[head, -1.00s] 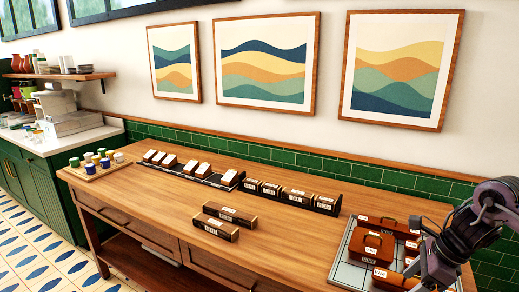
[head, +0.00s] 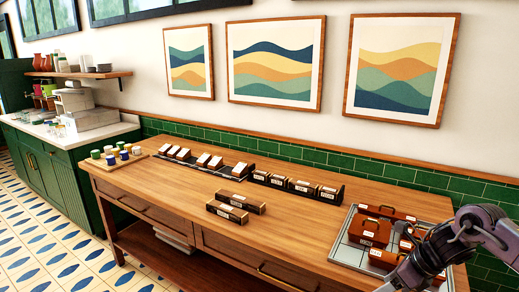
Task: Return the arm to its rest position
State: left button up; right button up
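My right arm (head: 462,236) comes in from the right edge in the head view. Its dark, jointed links bend down and left across the front right corner of the tray (head: 345,256) and run out at the bottom edge. The gripper at its end is out of view, so whether it holds anything does not show. My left arm and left gripper are not in view.
Brown boxes with handles (head: 370,233) sit on the tray, close to my arm. Two dark labelled boxes (head: 240,203) lie mid-table. Black racks of blocks (head: 210,163) and a board of small cups (head: 115,165) stand further left. The wooden table (head: 300,230) is bare between them.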

jog(key=w+a+f+m+t+y, duration=0.1)
jog(key=a+f+m, duration=0.25)
jog(key=f, duration=0.25)
jog(key=w+a+f+m+t, duration=0.1)
jog(key=w+a+f+m, duration=0.1)
jog(key=f+m, duration=0.35)
jog(key=w+a+f+m+y, duration=0.1)
jog(key=a+f+m, duration=0.2)
jog(key=f, duration=0.3)
jog(key=s+a+f+m+t+h, duration=0.1)
jog(key=s+f+m, duration=0.4)
jog(key=f, duration=0.4)
jog(key=s+f+m+h, duration=0.1)
jog(key=s+f+m, duration=0.1)
jog(key=f+m, duration=0.55)
jog(key=s+f+m+g+h, duration=0.1)
jog(key=s+f+m, duration=0.4)
jog(key=s, duration=0.9)
jog(key=s+f+m+g+h, duration=0.2)
jog(key=s+f+m, duration=0.4)
jog(key=s+f, duration=0.4)
jog(key=s+f+m+g+h, duration=0.2)
jog(key=s+f+m, duration=0.4)
jog(key=s, duration=1.3)
jog(key=shift+s+d+f, duration=0.15)
jog(key=shift+s+f, duration=0.1)
jog(key=shift+f, duration=0.55)
